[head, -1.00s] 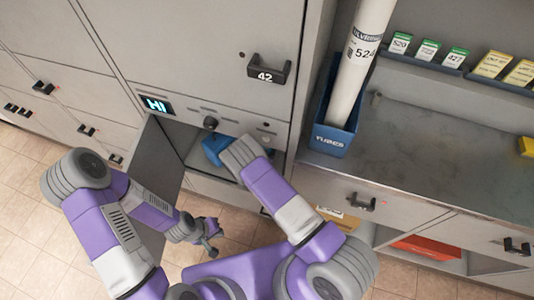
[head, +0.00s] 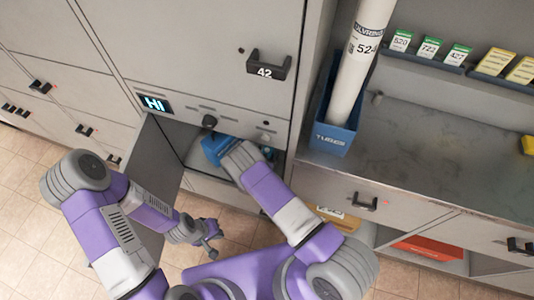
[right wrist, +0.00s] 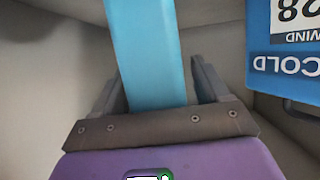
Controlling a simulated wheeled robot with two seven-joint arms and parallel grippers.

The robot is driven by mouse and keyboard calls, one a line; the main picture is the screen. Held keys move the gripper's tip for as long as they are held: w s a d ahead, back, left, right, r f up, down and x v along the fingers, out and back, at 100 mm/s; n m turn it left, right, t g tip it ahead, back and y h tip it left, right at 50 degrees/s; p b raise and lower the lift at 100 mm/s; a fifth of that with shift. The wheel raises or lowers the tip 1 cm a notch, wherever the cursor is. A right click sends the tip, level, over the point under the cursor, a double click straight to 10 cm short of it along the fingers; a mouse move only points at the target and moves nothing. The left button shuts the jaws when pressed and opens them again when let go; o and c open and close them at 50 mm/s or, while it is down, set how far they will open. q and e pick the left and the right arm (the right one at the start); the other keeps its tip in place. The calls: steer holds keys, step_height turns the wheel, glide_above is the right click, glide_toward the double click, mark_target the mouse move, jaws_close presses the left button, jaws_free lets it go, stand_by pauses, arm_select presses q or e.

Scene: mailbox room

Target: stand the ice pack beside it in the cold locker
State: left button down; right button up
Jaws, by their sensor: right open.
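The ice pack, a light blue slab (right wrist: 145,40), stands between the spread fingers of my right gripper (right wrist: 160,80) in the right wrist view, with a gap visible at each finger. A blue box marked COLD (right wrist: 288,62) is beside it, apart from it. In the head view my right gripper (head: 236,158) reaches into the open cold locker (head: 180,136), and the blue box (head: 212,150) shows left of it. The gripper hides most of the ice pack there. My left gripper (head: 209,242) hangs low outside the locker, empty; its jaw opening is unclear.
The locker's open door (head: 152,160) stands between my left arm and the opening. Closed door 42 (head: 268,67) is above. A blue bin (head: 332,138) with a tall tube (head: 357,70) stands on the counter (head: 420,150) to the right.

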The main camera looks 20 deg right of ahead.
steer(key=p+v, duration=0.4)
steer(key=v, duration=0.8)
steer(key=shift+r, duration=0.15)
